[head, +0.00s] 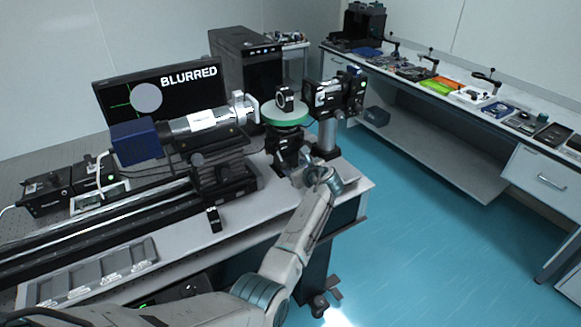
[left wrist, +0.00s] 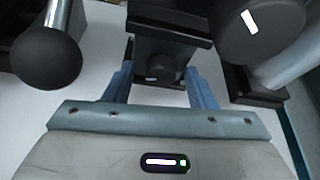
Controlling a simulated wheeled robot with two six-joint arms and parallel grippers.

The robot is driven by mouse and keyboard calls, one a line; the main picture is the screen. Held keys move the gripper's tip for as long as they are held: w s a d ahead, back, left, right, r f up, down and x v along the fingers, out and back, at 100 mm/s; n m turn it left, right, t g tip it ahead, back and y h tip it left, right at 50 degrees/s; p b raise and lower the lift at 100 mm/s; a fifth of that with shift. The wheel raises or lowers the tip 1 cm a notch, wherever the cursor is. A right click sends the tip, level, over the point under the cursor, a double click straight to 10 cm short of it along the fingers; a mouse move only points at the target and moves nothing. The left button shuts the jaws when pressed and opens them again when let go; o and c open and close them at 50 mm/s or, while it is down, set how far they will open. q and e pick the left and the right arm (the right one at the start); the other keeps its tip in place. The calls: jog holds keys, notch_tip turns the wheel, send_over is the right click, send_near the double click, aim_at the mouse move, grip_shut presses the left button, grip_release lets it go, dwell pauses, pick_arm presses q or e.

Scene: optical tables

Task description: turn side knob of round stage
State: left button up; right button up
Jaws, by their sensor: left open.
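The round stage (head: 285,112) has a pale top with a green rim and stands on a dark mount at the right end of the table. My left gripper (head: 302,172) is low at the front of this mount, its fingers partly hidden by my wrist in the head view. In the left wrist view, its two blue-grey fingers (left wrist: 163,88) are open, either side of a dark block with a rounded lower face (left wrist: 160,72). I cannot tell whether they touch it. A dark round part with a white mark (left wrist: 262,28) is at the upper right. I cannot say which part is the side knob.
A dark ball-shaped end (left wrist: 45,60) is left of the fingers. A lens barrel with a blue box (head: 137,142) is left of the stage, and a black camera-like device (head: 333,97) is right of it. The monitor (head: 158,92) reads BLURRED. Blue floor (head: 420,220) is open at right.

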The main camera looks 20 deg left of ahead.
pick_arm(q)
jog(key=shift+s+d+r, duration=0.15)
jog(key=shift+d+r, duration=0.1)
jog(key=shift+s, duration=0.1)
jog(key=shift+c, duration=1.4)
jog(key=c, duration=0.7)
pick_arm(e)
jog(key=shift+s+d, duration=0.5)
jog(key=shift+d, duration=0.3)
jog(key=shift+a, duration=0.15)
